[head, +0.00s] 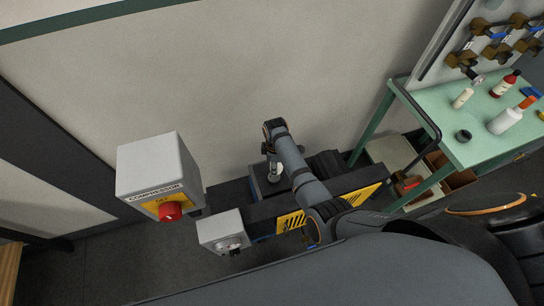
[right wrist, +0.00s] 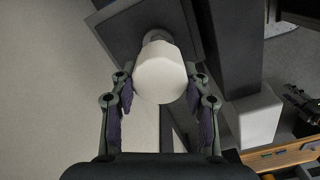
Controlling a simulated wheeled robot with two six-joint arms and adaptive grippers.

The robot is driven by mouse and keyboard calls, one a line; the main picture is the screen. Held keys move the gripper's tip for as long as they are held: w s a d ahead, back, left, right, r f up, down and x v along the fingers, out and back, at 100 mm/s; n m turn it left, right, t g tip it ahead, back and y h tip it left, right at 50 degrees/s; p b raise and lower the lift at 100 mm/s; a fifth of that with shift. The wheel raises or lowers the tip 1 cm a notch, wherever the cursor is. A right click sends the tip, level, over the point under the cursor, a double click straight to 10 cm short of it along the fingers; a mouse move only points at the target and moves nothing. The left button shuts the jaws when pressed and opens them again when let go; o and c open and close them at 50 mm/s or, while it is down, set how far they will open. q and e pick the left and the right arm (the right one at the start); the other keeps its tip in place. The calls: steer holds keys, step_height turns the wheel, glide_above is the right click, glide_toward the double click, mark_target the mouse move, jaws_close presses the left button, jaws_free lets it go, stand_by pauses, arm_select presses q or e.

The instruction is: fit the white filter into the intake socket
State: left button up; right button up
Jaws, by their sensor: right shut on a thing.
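The white filter (right wrist: 160,82) is a faceted white piece between the two fingers of my right gripper (right wrist: 160,70) in the right wrist view. The gripper is shut on it. Just beyond the filter is a grey round neck (right wrist: 157,36), probably the intake socket, on a dark block (right wrist: 115,25). I cannot tell whether the filter touches or sits in it. In the head view my right gripper (head: 272,170) is small and points down beside the dark machine; my arm partly hides it, and the filter is not clear there. My left gripper is not in view.
A grey compressor box (head: 160,165) with a red button (head: 170,211) stands left. A smaller white box (head: 222,230) sits at the end of a dark beam with yellow hazard plates (head: 290,221). A green cart (head: 455,140) with bottles stands right.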

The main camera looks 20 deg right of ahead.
steer(key=shift+w+a+r+n, duration=0.2)
steer(key=shift+a+r+n, duration=0.15)
steer(key=shift+n, duration=0.25)
steer(key=shift+w+a+f+n, duration=0.1)
steer(key=shift+f+n, duration=0.15)
steer(key=shift+n, duration=0.05)
steer(key=shift+f+b, duration=0.35)
step_height(320, 180, down, 4)
steer(key=b, duration=0.5)
steer(key=shift+f, duration=0.25)
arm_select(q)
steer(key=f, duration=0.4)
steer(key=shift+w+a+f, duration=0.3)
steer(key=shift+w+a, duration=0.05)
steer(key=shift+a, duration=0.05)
arm_select(e)
steer(key=shift+r, duration=0.1)
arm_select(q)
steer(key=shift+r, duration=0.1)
arm_select(e)
steer(key=shift+f, duration=0.2)
arm_select(q)
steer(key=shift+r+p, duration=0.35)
steer(key=shift+p, duration=0.2)
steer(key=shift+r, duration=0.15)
